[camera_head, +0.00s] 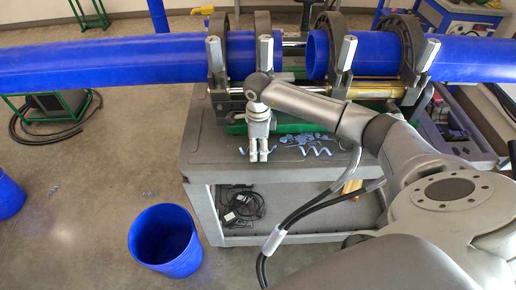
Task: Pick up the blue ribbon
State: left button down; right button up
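Blue ribbons lie on the grey cart top (210,170). A curly blue ribbon (318,151) lies at the front, with a heap of blue shavings (303,139) just behind it. Another small blue ribbon piece (243,151) lies close to the left of my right gripper's fingertips. My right gripper (259,156) points down over the cart top, left of the curly ribbon. Its two fingers look close together with a narrow gap. Nothing clearly shows between them, and how far they are open cannot be told. My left gripper is not in view.
Two blue pipes (110,61) (470,59) sit in the fusion machine's clamps (218,67) behind my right gripper. A blue bin (166,240) stands on the floor left of the cart. Cables (240,208) lie on the lower shelf. The cart's front left top is clear.

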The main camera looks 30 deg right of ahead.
aim_at(258, 146)
jog(key=c, duration=0.5)
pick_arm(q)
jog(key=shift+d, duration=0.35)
pick_arm(e)
jog(key=shift+c, duration=0.4)
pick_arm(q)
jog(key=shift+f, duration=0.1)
pick_arm(e)
jog(key=shift+r, duration=0.15)
